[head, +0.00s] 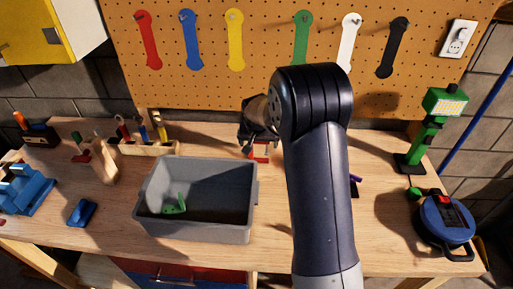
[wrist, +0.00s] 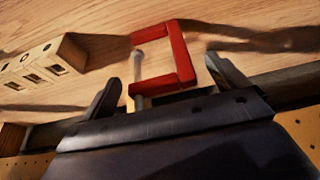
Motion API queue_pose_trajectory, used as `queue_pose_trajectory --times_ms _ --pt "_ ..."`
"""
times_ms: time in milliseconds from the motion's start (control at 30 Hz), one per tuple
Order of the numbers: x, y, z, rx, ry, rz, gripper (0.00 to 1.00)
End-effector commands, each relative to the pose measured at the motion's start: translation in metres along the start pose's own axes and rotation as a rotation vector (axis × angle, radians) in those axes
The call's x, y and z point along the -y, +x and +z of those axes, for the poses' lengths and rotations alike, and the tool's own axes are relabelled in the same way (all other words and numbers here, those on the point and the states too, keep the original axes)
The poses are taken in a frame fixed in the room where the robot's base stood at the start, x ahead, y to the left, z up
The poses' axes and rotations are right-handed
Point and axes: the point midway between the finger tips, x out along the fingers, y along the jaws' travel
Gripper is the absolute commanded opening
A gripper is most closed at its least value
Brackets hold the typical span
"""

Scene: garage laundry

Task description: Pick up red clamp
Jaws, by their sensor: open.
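The red clamp (wrist: 178,50) is a C-shaped frame with a pale metal screw, and it lies on the wooden workbench in the wrist view. In the head view a small part of the red clamp (head: 261,151) shows just behind the grey bin, below my gripper. My gripper (wrist: 160,85) is open, with one dark finger on each side of the clamp in the wrist view. The clamp's lower part reaches between the fingers. I cannot tell whether either finger touches it. In the head view my gripper (head: 248,137) is partly hidden behind my arm.
A grey bin (head: 190,228) with a green item inside stands in front. A wooden tool block (head: 150,149) is left of the clamp; a block with slots (wrist: 42,62) shows in the wrist view. The pegboard (head: 270,75) rises behind. A green lamp (head: 428,130) and blue reel (head: 440,225) stand right.

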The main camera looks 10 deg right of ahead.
Motion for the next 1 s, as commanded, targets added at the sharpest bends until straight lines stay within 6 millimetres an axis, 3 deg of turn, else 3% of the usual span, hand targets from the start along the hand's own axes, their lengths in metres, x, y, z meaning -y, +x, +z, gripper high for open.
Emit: queue_pose_trajectory --times_ms 267,900,1000 --pt "-0.0001 0.0029 -0.0003 -0.001 0.001 0.0 0.94" --pt "-0.0001 0.0025 -0.0003 -0.001 0.0 0.0 0.41" --pt "0.0001 0.002 -0.0009 -0.003 0.001 -0.001 0.38"
